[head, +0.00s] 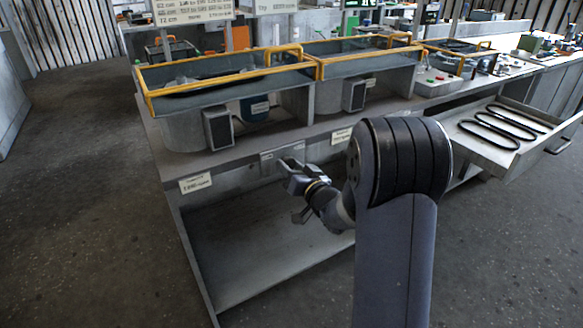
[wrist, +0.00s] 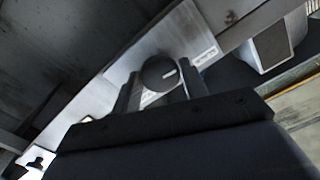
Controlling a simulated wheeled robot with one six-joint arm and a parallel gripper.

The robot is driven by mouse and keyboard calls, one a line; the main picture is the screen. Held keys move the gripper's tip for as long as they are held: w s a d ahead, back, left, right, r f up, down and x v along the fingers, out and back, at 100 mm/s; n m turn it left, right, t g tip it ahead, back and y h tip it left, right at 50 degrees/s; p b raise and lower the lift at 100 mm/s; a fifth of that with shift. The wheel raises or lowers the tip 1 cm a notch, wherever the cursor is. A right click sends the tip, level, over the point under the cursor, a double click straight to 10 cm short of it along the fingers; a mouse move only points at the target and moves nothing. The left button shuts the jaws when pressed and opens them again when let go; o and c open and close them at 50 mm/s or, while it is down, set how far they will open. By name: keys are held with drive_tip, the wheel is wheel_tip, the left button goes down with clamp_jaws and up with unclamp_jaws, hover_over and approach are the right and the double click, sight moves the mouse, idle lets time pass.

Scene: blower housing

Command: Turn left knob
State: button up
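A round dark knob (wrist: 158,74) with a short white mark on its face sits on a pale metal plate in the wrist view. My gripper (wrist: 159,88) is open, with one finger on each side of the knob. Narrow gaps seem to show between the fingers and the knob; contact is not visible. In the head view my gripper (head: 288,173) is at the bench's front panel, below the left blower housing. The knob cannot be made out there. A dark shape (wrist: 40,160) on a pale plate, perhaps a second knob, shows at the wrist view's lower left.
Two yellow-rimmed housings (head: 225,76) (head: 365,54) stand on the bench. An open drawer (head: 480,155) with black belts juts out at the right. The shelf under the bench (head: 260,250) looks empty. The floor at left (head: 80,200) is clear.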

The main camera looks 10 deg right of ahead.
drive_tip(key=o, duration=0.4)
drive_tip(key=v, duration=1)
drive_tip(key=shift+s+d, duration=0.1)
drive_tip(key=shift+s, duration=0.3)
drive_tip(key=x, duration=1)
drive_tip(key=shift+w, duration=0.4)
